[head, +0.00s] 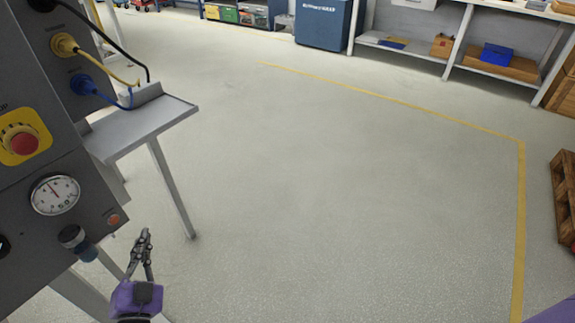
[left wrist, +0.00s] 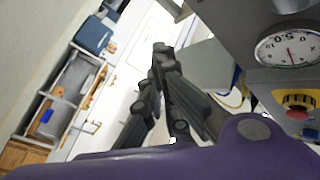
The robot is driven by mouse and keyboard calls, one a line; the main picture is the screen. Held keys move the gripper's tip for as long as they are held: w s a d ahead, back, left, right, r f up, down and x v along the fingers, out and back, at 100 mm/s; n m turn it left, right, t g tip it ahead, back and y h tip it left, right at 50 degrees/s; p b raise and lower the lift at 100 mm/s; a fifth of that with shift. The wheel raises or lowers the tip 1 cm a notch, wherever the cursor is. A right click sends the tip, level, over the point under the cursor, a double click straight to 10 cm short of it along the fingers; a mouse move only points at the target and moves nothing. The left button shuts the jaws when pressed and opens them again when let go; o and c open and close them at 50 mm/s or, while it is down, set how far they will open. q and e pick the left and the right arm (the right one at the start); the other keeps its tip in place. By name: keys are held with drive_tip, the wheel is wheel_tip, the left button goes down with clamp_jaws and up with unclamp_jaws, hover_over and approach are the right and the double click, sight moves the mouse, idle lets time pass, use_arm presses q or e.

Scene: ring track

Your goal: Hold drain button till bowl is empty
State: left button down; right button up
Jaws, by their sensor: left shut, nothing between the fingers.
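I cannot clearly make out a drain button; the bowl's underside is hard to see. A small orange-red round part (head: 113,219) sits on the panel right of the bowl. My left gripper (head: 145,232) points up, shut and empty, to the right of the bowl and apart from it. In the left wrist view its fingers (left wrist: 160,48) are together, with nothing between them. My right gripper is not in view.
A pressure gauge (head: 55,195) and a red stop button (head: 24,143) are on the panel above the bowl. A grey side shelf (head: 140,125) on a leg juts out behind my left gripper. Open floor (head: 330,210) lies to the right, with a wooden pallet (head: 566,195) at the far right.

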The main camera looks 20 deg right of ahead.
sight(114, 220)
use_arm(q)
drive_tip(key=w+a+b, duration=0.3)
drive_tip(key=w+a, duration=0.1)
drive_tip(key=w, duration=0.3)
drive_tip(key=shift+a, duration=0.4)
idle(0.4)
idle(0.7)
drive_tip(key=shift+w+a, duration=0.1)
drive_tip(key=shift+w, duration=0.1)
drive_tip(key=shift+w+a, duration=0.15)
drive_tip(key=shift+w, duration=0.1)
